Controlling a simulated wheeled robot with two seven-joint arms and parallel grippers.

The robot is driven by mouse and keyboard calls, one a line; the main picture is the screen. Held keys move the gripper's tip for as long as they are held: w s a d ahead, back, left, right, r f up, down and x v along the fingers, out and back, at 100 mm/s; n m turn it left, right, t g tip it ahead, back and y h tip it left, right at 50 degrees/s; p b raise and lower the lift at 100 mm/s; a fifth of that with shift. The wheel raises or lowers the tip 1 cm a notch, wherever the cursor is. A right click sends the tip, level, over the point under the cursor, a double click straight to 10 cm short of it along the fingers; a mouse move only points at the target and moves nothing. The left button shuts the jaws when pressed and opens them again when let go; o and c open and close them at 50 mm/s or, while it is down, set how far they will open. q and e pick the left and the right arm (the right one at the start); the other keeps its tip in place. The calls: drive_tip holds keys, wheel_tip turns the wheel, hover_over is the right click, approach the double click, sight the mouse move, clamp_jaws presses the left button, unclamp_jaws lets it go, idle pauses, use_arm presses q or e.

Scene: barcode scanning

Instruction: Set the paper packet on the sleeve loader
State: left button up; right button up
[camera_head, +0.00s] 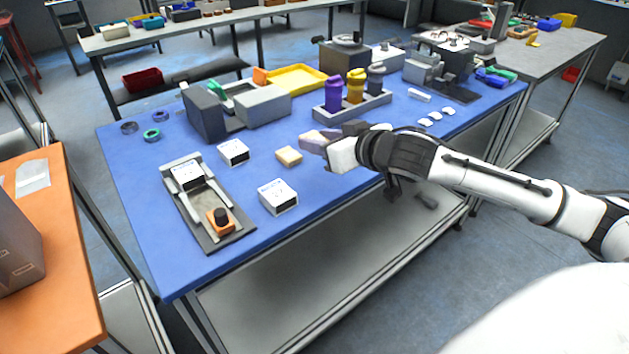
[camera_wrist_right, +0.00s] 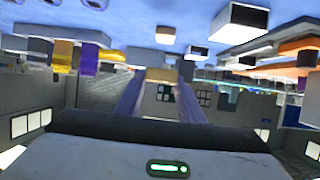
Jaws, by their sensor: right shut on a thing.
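In the right wrist view the tan packet (camera_wrist_right: 162,75) shows between the two finger ends. A long grey tray-like device (camera_head: 232,232), which may be the sleeve loader, lies at the table's left front. It carries a white labelled box (camera_head: 187,176) at its far end and an orange block with a black knob (camera_head: 220,220) at its near end. The packet is apart from it, to its right. My left gripper is out of view.
Two more white boxes stand near the device, one behind (camera_head: 233,152) and one in front (camera_head: 278,197). A grey machine (camera_head: 205,113) and a yellow tray (camera_head: 296,79) are behind. A rack of purple and yellow bottles (camera_head: 350,105) stands beyond my right gripper.

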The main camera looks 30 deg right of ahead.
sight(319, 186)
wheel_tip(319, 186, down, 10)
drive_tip(key=shift+r, duration=0.2)
idle(0.5)
drive_tip(key=shift+f, duration=0.2)
drive_tip(key=o, duration=1.1)
